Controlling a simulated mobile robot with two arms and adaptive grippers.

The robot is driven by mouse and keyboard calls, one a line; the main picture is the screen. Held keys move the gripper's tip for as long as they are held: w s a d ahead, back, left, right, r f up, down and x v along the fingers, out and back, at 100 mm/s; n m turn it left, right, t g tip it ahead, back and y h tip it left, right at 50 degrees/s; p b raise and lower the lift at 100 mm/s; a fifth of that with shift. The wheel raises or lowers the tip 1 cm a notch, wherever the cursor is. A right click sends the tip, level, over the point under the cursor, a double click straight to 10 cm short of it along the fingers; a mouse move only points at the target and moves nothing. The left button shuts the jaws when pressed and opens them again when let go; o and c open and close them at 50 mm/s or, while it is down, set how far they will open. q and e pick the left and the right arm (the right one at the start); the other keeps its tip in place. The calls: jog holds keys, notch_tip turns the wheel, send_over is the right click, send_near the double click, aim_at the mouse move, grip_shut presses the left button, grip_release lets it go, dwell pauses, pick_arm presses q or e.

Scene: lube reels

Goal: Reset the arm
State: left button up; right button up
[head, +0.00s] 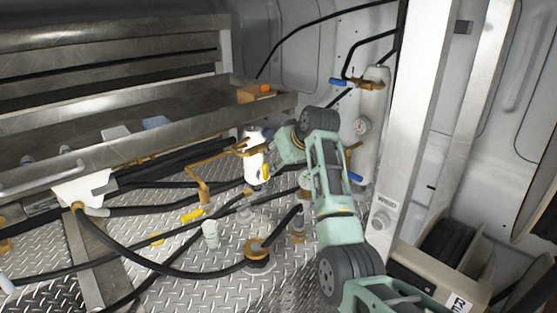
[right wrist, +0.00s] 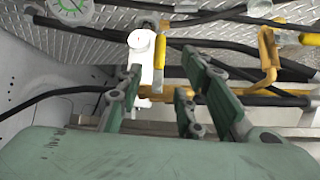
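My right arm (head: 330,170) is pale green and reaches up from the lower right in the head view. Its gripper (head: 268,142) is beside a white cylinder (head: 253,158) with a yellow mark, and the arm partly hides the fingers. In the right wrist view the right gripper (right wrist: 162,78) has its green fingers apart, with a gap between them. The white cylinder (right wrist: 143,50) shows beyond that gap, and I see nothing held. Whether a finger touches the cylinder is unclear. My left gripper is not in view.
Brass pipes (head: 203,185) and black hoses (head: 160,272) cross the diamond-plate floor (head: 200,295) around the cylinder. A metal shelf (head: 110,150) stands at left. A pale post (head: 415,110) is close to my arm's right.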

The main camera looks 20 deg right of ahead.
dwell(0.3)
jog(key=s+a+f+g+h, duration=0.2)
jog(key=s+a+f+g, duration=0.1)
jog(key=s+f, duration=2.05)
jog(key=s+a+f+g, duration=0.1)
jog(key=s+a+f, duration=0.1)
jog(key=s, duration=0.7)
jog(key=s+a+f, duration=0.1)
jog(key=s+a, duration=0.2)
jog(key=s, duration=0.6)
jog(key=s+a+f+g, duration=0.1)
jog(key=s+a+f, duration=0.1)
jog(key=s, duration=0.7)
notch_tip(320, 180, down, 26)
jog(key=s+g, duration=0.2)
jog(key=s+d+f, duration=0.2)
jog(key=s+f, duration=1.4)
jog(key=shift+s+d+f+n+g+y, duration=0.25)
jog(key=shift+s+d+n+g+y, duration=0.05)
jog(key=shift+n+g, duration=0.1)
